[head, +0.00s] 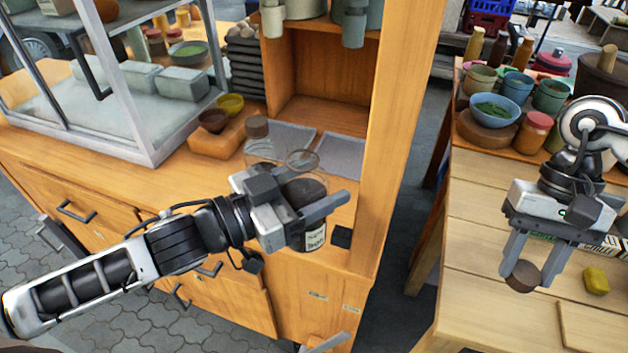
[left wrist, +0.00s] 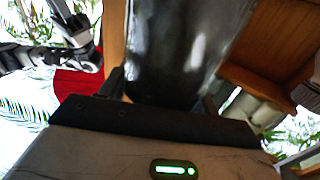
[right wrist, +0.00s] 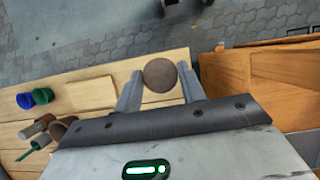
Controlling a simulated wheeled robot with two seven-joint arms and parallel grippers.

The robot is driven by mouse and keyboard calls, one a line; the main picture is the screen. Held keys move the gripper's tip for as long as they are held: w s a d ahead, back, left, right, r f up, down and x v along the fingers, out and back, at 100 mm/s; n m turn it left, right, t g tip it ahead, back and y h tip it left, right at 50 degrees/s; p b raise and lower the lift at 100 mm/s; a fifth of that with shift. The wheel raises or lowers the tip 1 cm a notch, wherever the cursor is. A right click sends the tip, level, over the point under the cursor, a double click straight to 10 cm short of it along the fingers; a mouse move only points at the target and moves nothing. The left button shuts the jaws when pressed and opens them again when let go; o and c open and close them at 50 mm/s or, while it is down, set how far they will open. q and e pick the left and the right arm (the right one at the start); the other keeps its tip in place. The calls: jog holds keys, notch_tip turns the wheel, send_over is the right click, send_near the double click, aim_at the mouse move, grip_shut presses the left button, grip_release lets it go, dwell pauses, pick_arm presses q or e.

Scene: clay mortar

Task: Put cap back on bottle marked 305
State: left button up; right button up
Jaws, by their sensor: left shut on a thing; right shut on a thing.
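A clear glass bottle (head: 314,238) with dark contents and a pale label is in my left gripper (head: 308,215), at the front of the wooden counter. Its round mouth shows open at the top. The label writing is too small to read surely. The dark bottle body (left wrist: 185,45) fills the left wrist view between the fingers. My right gripper (head: 522,268) is shut on a round brown cap (head: 523,277) over the light wooden table. The cap (right wrist: 160,75) also shows between the fingertips in the right wrist view.
A glass case (head: 150,100) stands at left. A yellow block (head: 596,281) lies near my right gripper. A gap separates counter and table.

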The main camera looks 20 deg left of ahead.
jog(key=s+a+r+m+t+y, duration=0.2)
jog(key=s+a+r+m, duration=0.2)
jog(key=a+r+m, duration=0.45)
jog(key=s+a+r+m+t+y, duration=0.15)
jog(key=s+a+r+m, duration=0.35)
jog(key=a+r, duration=0.65)
jog(key=m+t+h, duration=0.4)
jog(key=m+t, duration=0.2)
jog(key=m, duration=1.7)
send_near(309, 150)
jog(key=shift+w+d+r+g, duration=0.15)
jog(key=shift+w+r+g, duration=0.1)
jog(key=shift+w+r, duration=0.45)
jog(key=m, duration=0.1)
jog(key=w+m+h, duration=0.1)
jog(key=m, duration=0.1)
jog(key=shift+a+r, duration=0.1)
jog(key=shift+a, duration=0.2)
jog(key=shift+f, duration=2.05)
jog(key=shift+r, duration=0.1)
jog(key=shift+f, duration=0.9)
